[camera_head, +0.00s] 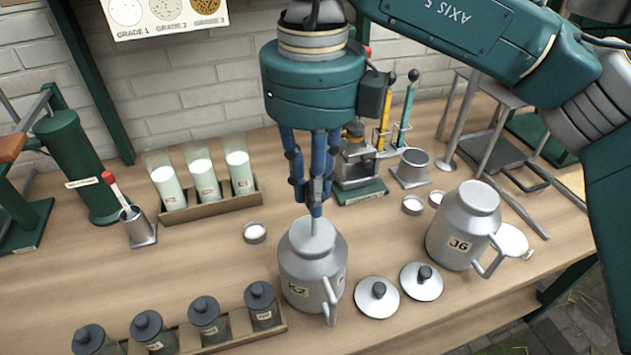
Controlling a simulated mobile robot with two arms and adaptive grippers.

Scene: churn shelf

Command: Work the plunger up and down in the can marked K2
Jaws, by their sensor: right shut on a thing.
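The metal can marked K2 (310,272) stands upright on the wooden bench, with its handle toward the front right. My right gripper (315,207) points straight down above the can and is shut on the plunger's upper end. The lower part of the plunger is hidden inside the can. My left gripper is not in view.
A second can marked J6 (462,228) stands to the right. Two round lids (421,281) (377,297) lie between the cans. Dark-lidded jars (204,318) stand in a front rack. Milk-filled glasses (201,173) stand behind left.

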